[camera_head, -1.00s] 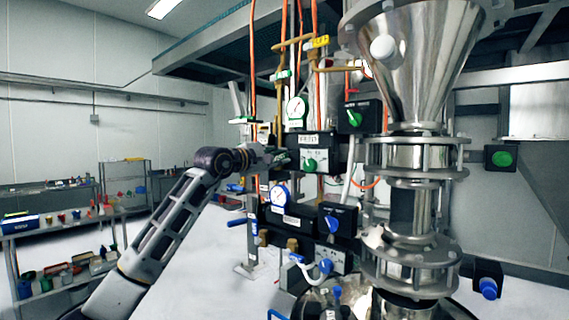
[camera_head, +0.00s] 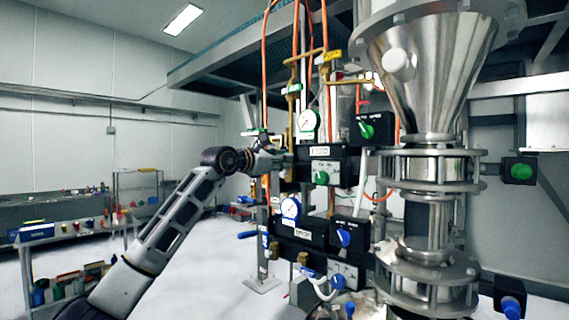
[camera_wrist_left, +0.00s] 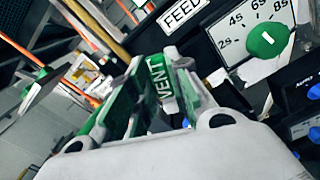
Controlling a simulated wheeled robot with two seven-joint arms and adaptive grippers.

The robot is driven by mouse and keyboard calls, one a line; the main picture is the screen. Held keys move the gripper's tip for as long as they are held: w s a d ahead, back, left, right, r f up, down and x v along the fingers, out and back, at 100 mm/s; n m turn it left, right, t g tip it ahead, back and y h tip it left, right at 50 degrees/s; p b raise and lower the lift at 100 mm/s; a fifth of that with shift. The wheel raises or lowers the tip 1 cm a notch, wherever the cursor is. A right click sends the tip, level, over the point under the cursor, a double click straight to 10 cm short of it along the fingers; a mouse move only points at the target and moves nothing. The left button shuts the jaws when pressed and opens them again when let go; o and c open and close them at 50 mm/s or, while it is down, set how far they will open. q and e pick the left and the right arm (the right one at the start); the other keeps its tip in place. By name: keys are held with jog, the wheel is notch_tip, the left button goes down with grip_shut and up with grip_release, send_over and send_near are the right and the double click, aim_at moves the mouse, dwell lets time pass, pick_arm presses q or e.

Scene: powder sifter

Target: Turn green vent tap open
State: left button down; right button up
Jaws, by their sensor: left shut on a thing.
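The green vent tap (camera_wrist_left: 160,88), with white VENT lettering, sits between the fingers of my left gripper (camera_wrist_left: 155,65) in the left wrist view. The fingers are shut on its handle, and their tips partly cover it. In the head view my left gripper (camera_head: 275,160) reaches in from the left to the valve panel, just left of the upper black box. There the tap's handle is mostly hidden by the gripper, and its turn angle cannot be told. My right gripper is in neither view.
A green dial (camera_wrist_left: 267,40) beside a FEED label is close to the right of my gripper. Another green lever (camera_wrist_left: 38,92) is at left. Shelves (camera_head: 135,185) are at far left.

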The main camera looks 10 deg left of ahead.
pick_arm(q)
jog(key=shift+w+a+r+n, duration=0.1)
jog(key=shift+w+a+n, duration=0.15)
jog(key=shift+n, duration=0.5)
jog(key=shift+w+a+f+n, duration=0.15)
jog(key=shift+a+n, duration=0.15)
jog(key=shift+n, duration=0.4)
jog(key=shift+w+a+r+n, duration=0.15)
jog(key=shift+w+a+n, duration=0.1)
jog(key=shift+n, duration=0.5)
jog(key=c, duration=1.3)
grip_release()
jog(key=shift+a, duration=0.1)
jog(key=shift+v, duration=6.05)
jog(key=shift+r, duration=0.15)
